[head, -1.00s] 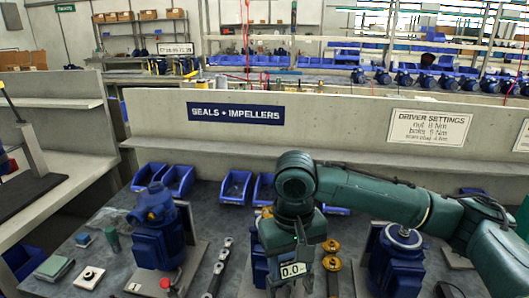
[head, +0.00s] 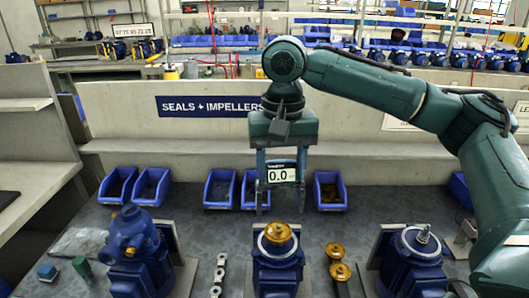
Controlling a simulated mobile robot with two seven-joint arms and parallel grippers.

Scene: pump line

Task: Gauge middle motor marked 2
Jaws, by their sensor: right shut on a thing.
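The middle motor (head: 277,272) is blue and stands upright on the bench. A brass impeller (head: 278,233) sits on its top inside a pale ring. I cannot make out a number 2 on it. My right gripper (head: 281,160) points down, shut on a gauge (head: 282,175) whose display reads 0.0. The gauge hangs above and behind the impeller in the picture, apart from it. My left gripper is not in view.
A blue motor with a closed top (head: 135,245) stands at left, and one with a bare shaft (head: 408,262) at right. Blue bins (head: 220,188) line the low back wall (head: 120,120).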

